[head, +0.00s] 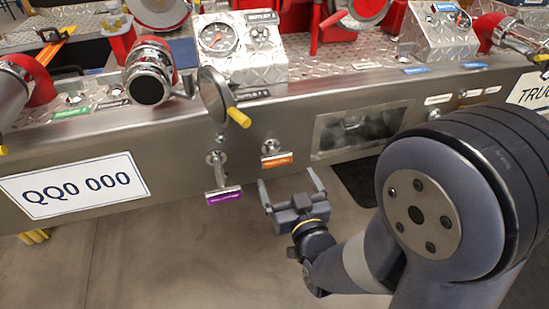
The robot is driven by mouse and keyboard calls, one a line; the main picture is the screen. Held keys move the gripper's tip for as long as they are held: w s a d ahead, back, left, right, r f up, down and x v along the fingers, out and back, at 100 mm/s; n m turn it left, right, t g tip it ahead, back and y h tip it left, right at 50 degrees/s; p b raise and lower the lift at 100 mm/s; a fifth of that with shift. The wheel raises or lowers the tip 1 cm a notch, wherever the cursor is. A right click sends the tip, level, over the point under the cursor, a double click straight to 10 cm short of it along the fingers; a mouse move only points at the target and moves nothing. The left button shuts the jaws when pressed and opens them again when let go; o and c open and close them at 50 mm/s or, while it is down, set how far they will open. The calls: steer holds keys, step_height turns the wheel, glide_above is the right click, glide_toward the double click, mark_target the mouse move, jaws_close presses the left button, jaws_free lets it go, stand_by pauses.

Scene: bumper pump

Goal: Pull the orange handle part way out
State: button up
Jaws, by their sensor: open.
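The orange-labelled handle (274,154) is on the front of the metal bumper panel (180,145), right of the middle. Its grip carries an orange label, and a short metal knob shows just behind it. My gripper (292,184) is just below and in front of the orange handle. Its two fingers are spread apart and point up toward the panel. Nothing shows between them, and the handle appears apart from the fingers. How deep the handle sits in the panel is hard to tell from this angle.
A purple-labelled handle (223,194) hangs to the left of the orange one. A round cap with a yellow grip (239,117) juts out above it. A recessed window (360,129) lies to the right. A number plate (75,190) is at left. Floor below is clear.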

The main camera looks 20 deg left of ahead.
mark_target(278, 160)
steer(key=b+x, duration=0.1)
steer(key=x, duration=0.7)
steer(key=shift+w+a, duration=0.1)
steer(key=shift+w, duration=0.3)
